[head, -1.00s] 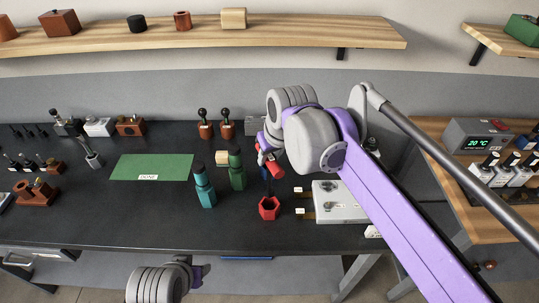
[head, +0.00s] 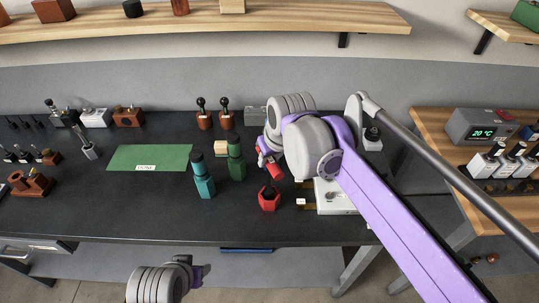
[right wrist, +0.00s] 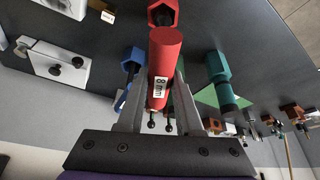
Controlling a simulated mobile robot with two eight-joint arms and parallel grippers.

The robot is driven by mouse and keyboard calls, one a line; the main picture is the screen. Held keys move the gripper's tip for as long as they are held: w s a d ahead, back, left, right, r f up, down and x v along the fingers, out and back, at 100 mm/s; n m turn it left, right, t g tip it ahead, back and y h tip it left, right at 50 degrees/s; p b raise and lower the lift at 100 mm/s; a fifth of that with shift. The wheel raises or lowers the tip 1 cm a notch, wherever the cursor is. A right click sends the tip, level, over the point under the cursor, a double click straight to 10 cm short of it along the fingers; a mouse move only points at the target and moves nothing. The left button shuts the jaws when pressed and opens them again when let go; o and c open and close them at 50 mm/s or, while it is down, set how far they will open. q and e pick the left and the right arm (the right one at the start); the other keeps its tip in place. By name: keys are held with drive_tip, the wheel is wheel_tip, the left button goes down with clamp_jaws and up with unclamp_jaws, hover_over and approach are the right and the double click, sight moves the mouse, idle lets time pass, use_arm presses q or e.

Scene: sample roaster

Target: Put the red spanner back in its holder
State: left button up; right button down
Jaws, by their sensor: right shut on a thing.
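My right gripper (head: 266,160) is shut on the red spanner (head: 275,171), above the bench. In the right wrist view the fingers (right wrist: 158,118) clasp its red cylindrical handle (right wrist: 165,65), which carries an "8 mm" label. The red hexagonal holder (head: 269,201) stands on the bench just below the spanner. It also shows beyond the handle in the right wrist view (right wrist: 160,14). A dark part shows at the holder's mouth; I cannot tell whether the spanner's tip is inside. My left gripper (head: 200,275) shows only partly at the bottom edge; its fingers are not visible.
A teal holder (head: 204,187) and a green one (head: 237,168) stand left of the red holder. A blue holder (right wrist: 133,60) is close by in the right wrist view. A white box (head: 332,197) lies to the right.

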drive_tip(key=shift+f+b, duration=0.35)
drive_tip(key=shift+f, duration=0.6)
drive_tip(key=shift+f+b, duration=0.7)
drive_tip(key=shift+f, duration=0.7)
drive_tip(key=shift+c, duration=2.4)
unclamp_jaws()
drive_tip(key=v, duration=1.1)
drive_tip(key=shift+p, duration=0.4)
drive_tip(key=shift+f, duration=0.15)
